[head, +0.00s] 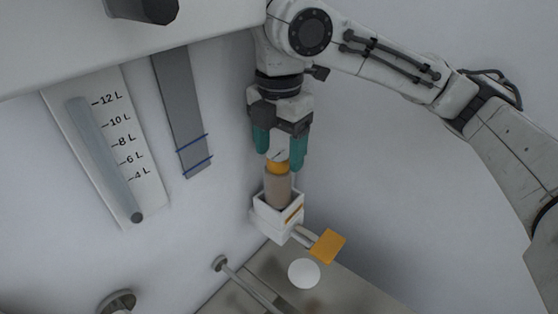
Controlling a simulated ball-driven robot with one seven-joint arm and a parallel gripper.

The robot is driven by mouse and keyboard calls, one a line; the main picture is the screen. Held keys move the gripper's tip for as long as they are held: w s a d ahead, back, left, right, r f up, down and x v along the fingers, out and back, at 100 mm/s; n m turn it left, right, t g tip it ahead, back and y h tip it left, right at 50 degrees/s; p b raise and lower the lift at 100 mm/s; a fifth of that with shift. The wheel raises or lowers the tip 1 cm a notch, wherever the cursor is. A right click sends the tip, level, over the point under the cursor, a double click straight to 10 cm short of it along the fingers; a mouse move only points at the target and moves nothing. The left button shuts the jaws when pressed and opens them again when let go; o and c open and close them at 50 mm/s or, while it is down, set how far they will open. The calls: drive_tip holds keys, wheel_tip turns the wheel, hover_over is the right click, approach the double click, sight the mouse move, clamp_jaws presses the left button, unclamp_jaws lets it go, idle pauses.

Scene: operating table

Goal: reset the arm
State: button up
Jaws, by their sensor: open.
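My gripper (281,150) hangs from my arm at the upper middle of the head view, pointing down. Its two green-tipped fingers are apart. Between and just below them is the top of a bottle (278,182) with an orange band and a beige body. The bottle stands upright in a white holder (264,218) on the wall. I cannot tell whether the fingers touch the bottle's top. My arm reaches in from the right edge, bent at the elbow.
An orange paddle (327,246) sticks out from the holder, above a white round object (304,273). A flow gauge (105,155) marked in litres and a grey strip (181,110) are on the left. A metal rail (250,286) runs below. The wall right of the holder is clear.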

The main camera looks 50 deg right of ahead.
wheel_tip(320, 180, up, 8)
drive_tip(key=shift+r, duration=0.1)
idle(0.4)
